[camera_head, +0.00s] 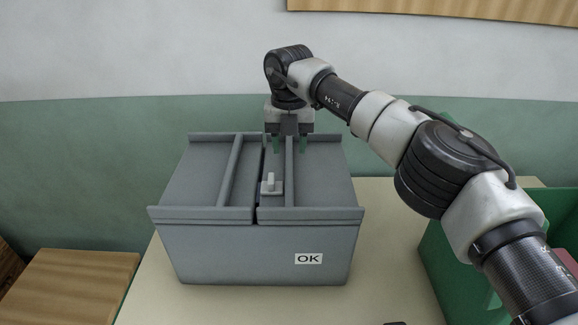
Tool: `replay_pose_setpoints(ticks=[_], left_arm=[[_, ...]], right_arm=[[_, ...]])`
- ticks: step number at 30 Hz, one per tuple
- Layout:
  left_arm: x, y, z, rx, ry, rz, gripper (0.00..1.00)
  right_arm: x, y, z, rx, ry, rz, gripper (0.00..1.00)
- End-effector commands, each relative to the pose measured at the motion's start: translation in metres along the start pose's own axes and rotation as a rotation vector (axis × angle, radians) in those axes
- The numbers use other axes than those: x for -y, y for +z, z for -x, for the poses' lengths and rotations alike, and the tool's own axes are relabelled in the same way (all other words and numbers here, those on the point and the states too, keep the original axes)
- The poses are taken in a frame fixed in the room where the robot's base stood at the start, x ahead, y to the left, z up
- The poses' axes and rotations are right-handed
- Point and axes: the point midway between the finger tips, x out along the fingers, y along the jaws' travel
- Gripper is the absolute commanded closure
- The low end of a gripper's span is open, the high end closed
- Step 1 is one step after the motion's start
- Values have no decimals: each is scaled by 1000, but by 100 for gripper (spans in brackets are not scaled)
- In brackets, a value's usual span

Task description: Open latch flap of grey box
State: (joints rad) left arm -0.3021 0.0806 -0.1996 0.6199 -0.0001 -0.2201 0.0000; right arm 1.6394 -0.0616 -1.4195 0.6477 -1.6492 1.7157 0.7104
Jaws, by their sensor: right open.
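The grey box (230,250) stands on the table with an "OK" label on its front. Its top has two flaps, a left flap (200,175) and a right flap (325,180), both lying flat with a narrow dark gap between them. A small light grey latch (271,185) sits by the gap on the right flap. My right gripper (290,144) points down over the back of the right flap, behind the latch. Its greenish fingers are apart, on either side of the raised rib; I cannot tell if they touch it. My left gripper is not in view.
The cream table (390,240) has free room in front and to the right of the box. A green crate (440,265) stands at the right, partly behind my right arm. A wooden surface (75,285) lies at the lower left. A wall is close behind.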

Motion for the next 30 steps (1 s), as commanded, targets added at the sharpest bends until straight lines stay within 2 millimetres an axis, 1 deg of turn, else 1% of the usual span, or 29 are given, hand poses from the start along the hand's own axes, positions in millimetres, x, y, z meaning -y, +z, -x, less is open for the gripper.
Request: replay_pose_setpoints(ticks=[1, 3, 6, 9, 14, 22, 30], left_arm=[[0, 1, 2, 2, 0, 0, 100], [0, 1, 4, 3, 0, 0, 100], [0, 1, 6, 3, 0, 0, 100], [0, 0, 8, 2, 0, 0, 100], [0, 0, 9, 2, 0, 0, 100], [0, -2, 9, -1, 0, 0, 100], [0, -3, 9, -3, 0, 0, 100]], right_arm=[[0, -1, -11, -4, 0, 1, 55], [0, -1, -23, -3, 0, 1, 55], [0, -1, -40, -3, 1, 1, 55], [0, 0, -51, -2, 1, 1, 55], [0, 0, -61, -1, 1, 1, 55], [-1, 0, -62, 0, 2, 2, 55], [-1, 0, -62, 0, 2, 2, 97]])
